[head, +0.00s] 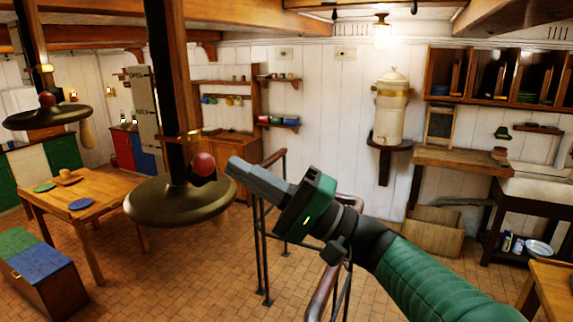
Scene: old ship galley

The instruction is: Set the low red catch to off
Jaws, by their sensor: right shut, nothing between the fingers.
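A red ball-shaped catch (204,164) sits low on the near dark post, just above a round brass disc (170,203). A second red ball (47,100) sits on the farther post at the left, above a similar disc (45,116). I cannot tell for certain which one is the low catch, or read its setting. My right gripper (234,168) is shut and empty. Its fingertips point left, just right of the near red ball in the picture, with a small gap showing. Depth between them is hard to judge. My left gripper is not in view.
A railing with a wooden handrail (320,295) stands below and behind my right arm. A lettered plate (141,100) is behind the posts. A wooden table (105,203) and a chest (45,287) are at the left. Tiled floor is open beyond.

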